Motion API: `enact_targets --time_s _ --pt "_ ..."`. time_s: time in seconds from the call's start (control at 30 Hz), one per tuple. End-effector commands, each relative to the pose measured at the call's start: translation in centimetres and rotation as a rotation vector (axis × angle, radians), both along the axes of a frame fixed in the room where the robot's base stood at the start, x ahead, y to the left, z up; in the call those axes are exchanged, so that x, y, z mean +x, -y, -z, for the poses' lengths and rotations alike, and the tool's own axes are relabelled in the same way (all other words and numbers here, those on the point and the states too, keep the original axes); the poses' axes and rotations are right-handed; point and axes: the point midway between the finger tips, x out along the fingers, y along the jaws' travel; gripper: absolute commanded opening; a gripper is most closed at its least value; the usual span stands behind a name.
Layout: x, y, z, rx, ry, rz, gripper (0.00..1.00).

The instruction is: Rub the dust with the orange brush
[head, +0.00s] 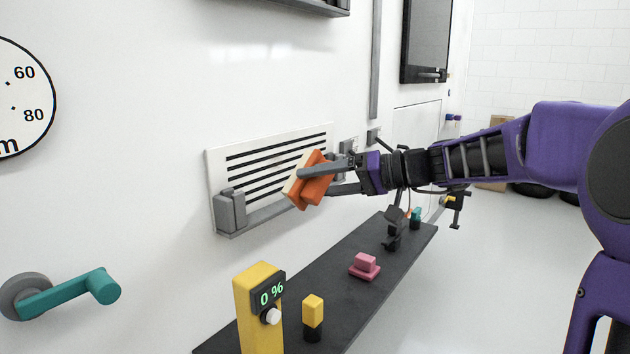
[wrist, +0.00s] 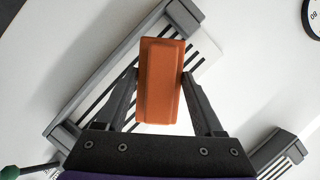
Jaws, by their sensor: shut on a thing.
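The orange brush (head: 316,188) is held between the two fingers of my gripper (head: 320,180), in front of the white slatted vent panel (head: 222,160). Its cream bristle side faces left towards the panel. I cannot tell whether the bristles touch it. In the wrist view the brush (wrist: 160,85) shows its orange back between the fingertips (wrist: 161,76), with the dark slats of the panel (wrist: 205,58) behind it. No dust can be made out on the panel; part of it is hidden by the brush and gripper.
A grey ledge with a block (head: 230,211) runs along the panel's lower edge. Below is a dark shelf (head: 330,260) with a pink block (head: 364,265), a yellow-black item (head: 313,316) and a yellow post reading 0 % (head: 256,310). A teal crank (head: 70,293) is at left.

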Motion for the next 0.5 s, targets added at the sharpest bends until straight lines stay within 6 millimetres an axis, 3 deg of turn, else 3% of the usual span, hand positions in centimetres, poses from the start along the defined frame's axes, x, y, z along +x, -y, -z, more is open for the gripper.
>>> enact_targets --time_s 0.27,0.5 --pt "0.1 -0.1 0.0 0.001 0.000 -0.001 0.08" --pt "1.1 -1.6 0.0 0.001 0.000 -0.004 0.08"
